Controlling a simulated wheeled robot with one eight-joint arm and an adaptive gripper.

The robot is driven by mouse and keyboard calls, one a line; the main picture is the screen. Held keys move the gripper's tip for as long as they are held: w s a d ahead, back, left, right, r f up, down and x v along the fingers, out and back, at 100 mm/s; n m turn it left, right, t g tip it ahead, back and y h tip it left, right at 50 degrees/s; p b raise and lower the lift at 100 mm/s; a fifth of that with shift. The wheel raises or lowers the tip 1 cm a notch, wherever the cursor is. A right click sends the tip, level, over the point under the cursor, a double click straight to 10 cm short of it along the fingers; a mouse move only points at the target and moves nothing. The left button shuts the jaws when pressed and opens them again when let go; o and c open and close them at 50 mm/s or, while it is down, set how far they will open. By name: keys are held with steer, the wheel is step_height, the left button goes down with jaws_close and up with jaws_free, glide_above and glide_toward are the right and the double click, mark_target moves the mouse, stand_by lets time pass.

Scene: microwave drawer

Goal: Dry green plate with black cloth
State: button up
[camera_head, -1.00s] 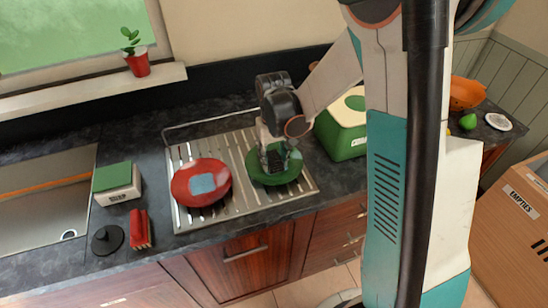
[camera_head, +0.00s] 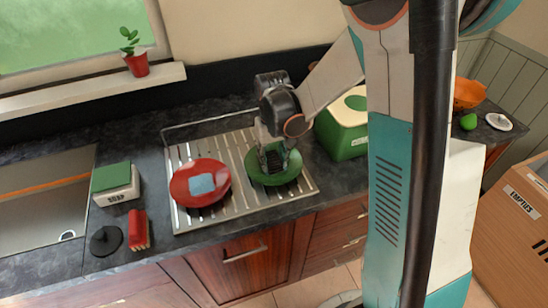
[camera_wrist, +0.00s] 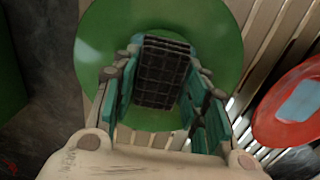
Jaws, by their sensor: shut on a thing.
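The green plate (camera_head: 291,175) lies on the metal draining rack, at its right side. My gripper (camera_head: 275,158) is over the plate, pointing down. It is shut on the black cloth (camera_head: 271,161), a dark checked piece between its fingers. In the wrist view the black cloth (camera_wrist: 161,72) sits between the two teal fingers and covers the middle of the green plate (camera_wrist: 105,42). The cloth's lower side is hidden, so I cannot tell how much of it touches the plate.
A red plate (camera_head: 219,192) with a light blue cloth (camera_head: 201,184) is left on the rack (camera_head: 240,200). A green and white box (camera_head: 343,140) stands close on the right. A soap box (camera_head: 116,190), red brush (camera_head: 138,230) and black stopper (camera_head: 105,240) are by the sink (camera_head: 40,232).

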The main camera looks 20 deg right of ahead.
steer(key=shift+a, duration=0.45)
steer(key=shift+d, duration=0.8)
steer(key=shift+a, duration=0.15)
steer(key=shift+a+r, duration=0.1)
steer(key=shift+a, duration=0.55)
steer(key=shift+d+b, duration=0.4)
steer(key=shift+d, duration=0.4)
steer(key=shift+a, duration=0.4)
steer(key=shift+r, duration=0.1)
